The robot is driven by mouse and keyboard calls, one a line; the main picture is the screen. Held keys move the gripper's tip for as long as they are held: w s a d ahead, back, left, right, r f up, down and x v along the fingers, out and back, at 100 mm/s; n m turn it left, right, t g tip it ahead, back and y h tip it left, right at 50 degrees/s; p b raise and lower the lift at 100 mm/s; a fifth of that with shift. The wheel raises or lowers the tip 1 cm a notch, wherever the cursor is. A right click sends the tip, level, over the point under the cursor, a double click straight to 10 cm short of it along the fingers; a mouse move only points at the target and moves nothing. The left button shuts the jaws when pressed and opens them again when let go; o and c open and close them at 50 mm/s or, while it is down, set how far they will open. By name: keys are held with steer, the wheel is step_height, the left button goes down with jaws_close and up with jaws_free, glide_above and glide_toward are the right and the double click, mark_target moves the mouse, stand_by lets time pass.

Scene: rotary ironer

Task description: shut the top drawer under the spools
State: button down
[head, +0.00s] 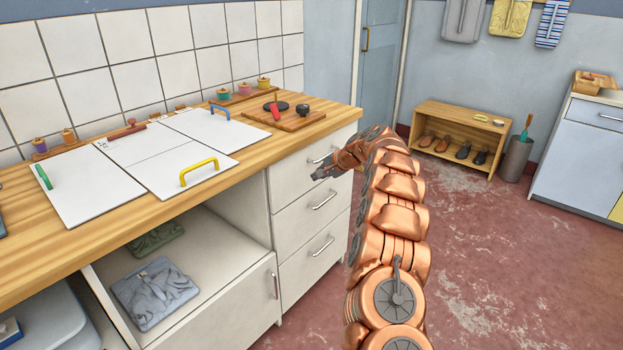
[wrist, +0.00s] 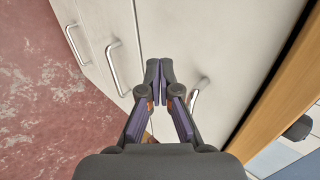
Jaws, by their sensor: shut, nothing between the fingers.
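The top drawer (head: 290,182) is the upper white front in the stack at the right end of the counter. It looks level with the fronts below, with no clear gap. It fills much of the wrist view (wrist: 215,45). Its metal handle (head: 321,158) is partly hidden by my gripper. The handle also shows in the wrist view (wrist: 195,98), just right of the fingers. My gripper (head: 318,173) is shut and empty, with its fingertips (wrist: 160,66) at the drawer front; I cannot tell whether they touch it.
Two more drawers lie below, the middle one (head: 312,205) and the lowest (head: 318,248), both looking shut. The wooden countertop (head: 50,245) overhangs above. An open compartment with folded cloth (head: 155,292) is at left.

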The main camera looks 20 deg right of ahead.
steer(key=v, duration=0.8)
steer(key=s+a+r+n+g+y, duration=0.1)
steer(key=s+a+r+n+g, duration=0.2)
steer(key=s+a, duration=0.8)
steer(key=s+a+r+n+g, duration=0.2)
steer(key=s+a+n+g, duration=0.15)
steer(key=s+a, duration=0.85)
steer(key=s+d+f+n+g+h, duration=0.1)
steer(key=s+f+n+g+h, duration=0.1)
steer(key=s, duration=1)
steer(key=s+d+f+n+g+h, duration=0.1)
steer(key=s+d+f+n+h, duration=0.15)
steer(key=s, duration=1.05)
steer(key=s+d+f+n+g+h, duration=0.1)
steer(key=s+f+g, duration=0.15)
steer(key=s, duration=0.95)
step_height(320, 180, up, 18)
steer(key=t+p, duration=0.2)
steer(key=p, duration=1.4)
steer(key=shift+f, duration=0.2)
steer(key=shift+w+a, duration=0.1)
